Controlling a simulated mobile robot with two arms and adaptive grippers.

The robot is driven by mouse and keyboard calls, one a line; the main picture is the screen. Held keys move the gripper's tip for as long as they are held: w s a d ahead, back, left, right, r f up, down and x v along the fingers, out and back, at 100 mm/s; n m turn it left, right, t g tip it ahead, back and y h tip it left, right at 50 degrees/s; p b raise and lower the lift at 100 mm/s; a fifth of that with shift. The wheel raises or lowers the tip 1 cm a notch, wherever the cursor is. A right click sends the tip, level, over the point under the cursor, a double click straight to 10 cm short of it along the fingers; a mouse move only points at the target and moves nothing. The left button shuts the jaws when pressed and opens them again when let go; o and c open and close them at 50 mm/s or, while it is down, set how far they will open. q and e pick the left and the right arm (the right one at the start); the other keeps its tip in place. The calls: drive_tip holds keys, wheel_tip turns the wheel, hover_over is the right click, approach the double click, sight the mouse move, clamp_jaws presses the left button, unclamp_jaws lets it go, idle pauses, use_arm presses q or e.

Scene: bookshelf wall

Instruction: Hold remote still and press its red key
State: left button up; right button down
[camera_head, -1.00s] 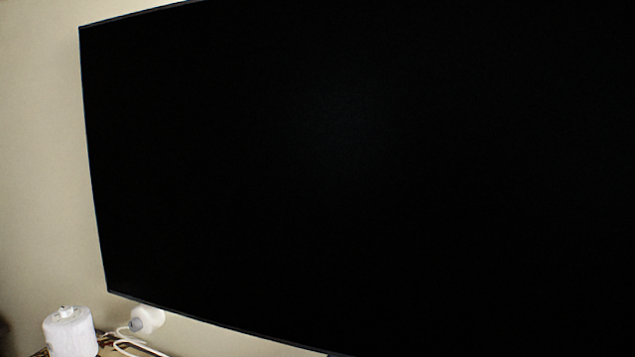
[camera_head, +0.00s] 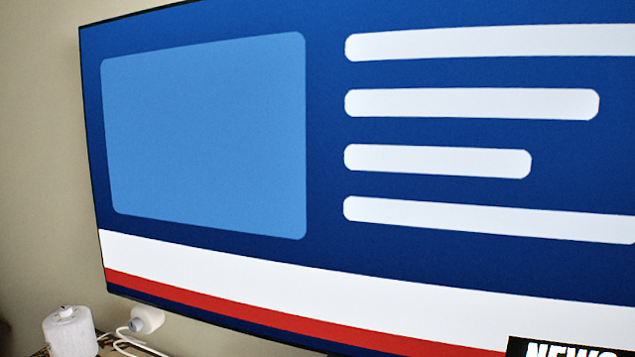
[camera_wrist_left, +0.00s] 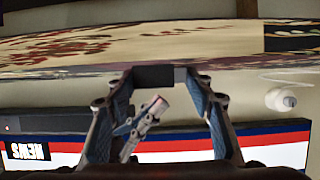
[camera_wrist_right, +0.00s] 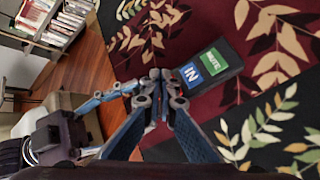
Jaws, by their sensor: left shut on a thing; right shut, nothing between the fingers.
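The remote is a dark block (camera_wrist_left: 153,76) between the fingertips of my left gripper (camera_wrist_left: 158,78) in the left wrist view. In the right wrist view its dark face (camera_wrist_right: 212,68) shows a green key marked MUTE and a blue key marked IN. My right gripper (camera_wrist_right: 162,76) is shut and empty, its fingertips at the edge of the remote's visible face. Whether they touch it I cannot tell. The red key is not visible, perhaps behind those fingertips. Neither gripper shows in the head view.
A large wall television (camera_head: 205,140) shows a blue news picture. A white canister (camera_head: 69,332) and a white camera-like device (camera_head: 147,319) are below its left corner. A patterned rug (camera_wrist_right: 270,125) covers the floor, and a bookshelf (camera_wrist_right: 48,22) stands at upper left in the right wrist view.

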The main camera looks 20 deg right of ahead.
wheel_tip(320, 180, up, 6)
idle(0.6)
idle(0.8)
use_arm(q)
drive_tip(key=o, duration=1.3)
drive_tip(key=shift+o, duration=0.2)
drive_tip(key=shift+s+a, duration=0.1)
